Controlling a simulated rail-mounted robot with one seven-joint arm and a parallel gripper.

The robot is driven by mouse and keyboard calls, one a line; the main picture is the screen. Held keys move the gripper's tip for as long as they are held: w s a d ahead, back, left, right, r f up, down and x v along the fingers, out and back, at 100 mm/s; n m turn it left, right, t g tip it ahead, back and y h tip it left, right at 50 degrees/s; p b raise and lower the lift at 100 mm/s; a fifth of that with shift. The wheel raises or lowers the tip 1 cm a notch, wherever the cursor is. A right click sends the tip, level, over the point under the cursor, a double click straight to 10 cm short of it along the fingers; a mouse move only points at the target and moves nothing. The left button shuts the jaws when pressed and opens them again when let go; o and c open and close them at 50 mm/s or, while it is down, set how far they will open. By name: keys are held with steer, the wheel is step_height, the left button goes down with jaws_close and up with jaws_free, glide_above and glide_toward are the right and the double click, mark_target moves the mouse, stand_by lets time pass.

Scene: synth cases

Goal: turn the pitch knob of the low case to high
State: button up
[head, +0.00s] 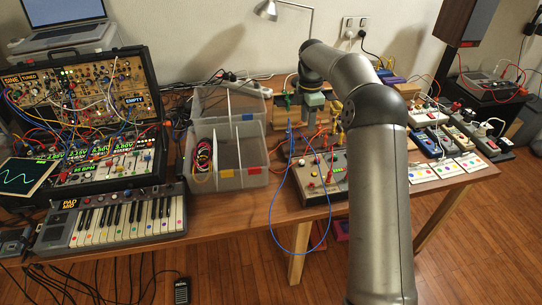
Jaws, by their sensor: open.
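A low grey case (350,185) with a sloping panel stands right of the table's middle, with red and yellow plugs, cables and a small green display. On the left, a two-tier synth case has a lower, flatter part (85,183) with several green displays and knobs. No label reading pitch can be made out on either, so I cannot tell which knob it is or where it points. My gripper (314,101) hangs pointing down behind and above the grey case, apart from its front panel. It is open; its fingertips are small and hard to separate from the clutter.
Clear plastic bins (230,180) with cables stand left of the grey case. A keyboard (115,218) lies at the front left. Several small boxes and a power strip (480,138) crowd the right. A blue cable (271,215) loops over the table's front edge.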

steer(key=p, duration=0.2)
glide_toward(302, 161)
steer(key=shift+n, duration=0.4)
step_height(302, 161, down, 9)
steer(key=shift+r, duration=0.2)
jaws_close()
